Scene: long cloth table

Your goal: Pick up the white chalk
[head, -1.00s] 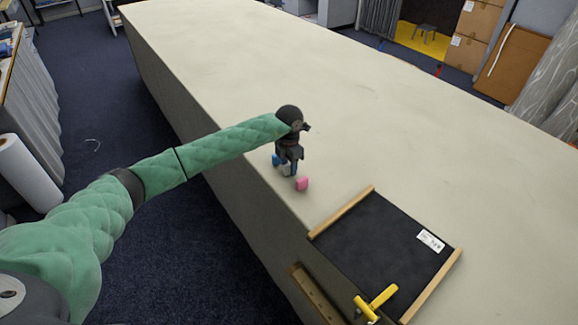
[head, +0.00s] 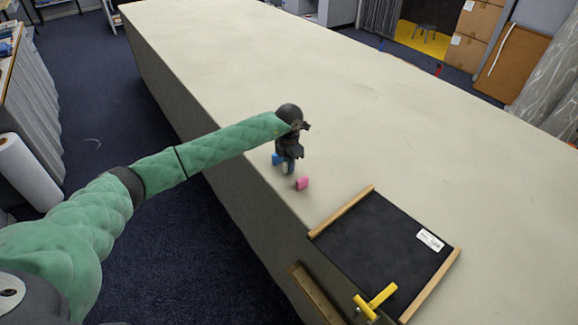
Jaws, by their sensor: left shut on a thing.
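My left gripper (head: 290,165) points down at the near left edge of the cloth table (head: 330,95). It is shut on a small pale piece, the white chalk, mostly hidden between the fingers. A blue chalk (head: 277,159) stands just left of the fingers. A pink chalk (head: 302,183) stands just right of and nearer than them. Whether the white chalk still touches the table cannot be told. My right gripper is out of view.
A black slate with wooden side rails (head: 370,240) lies at the table's near edge, right of the chalks. A yellow-handled tool (head: 381,296) is at its near corner. The table beyond the gripper is clear.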

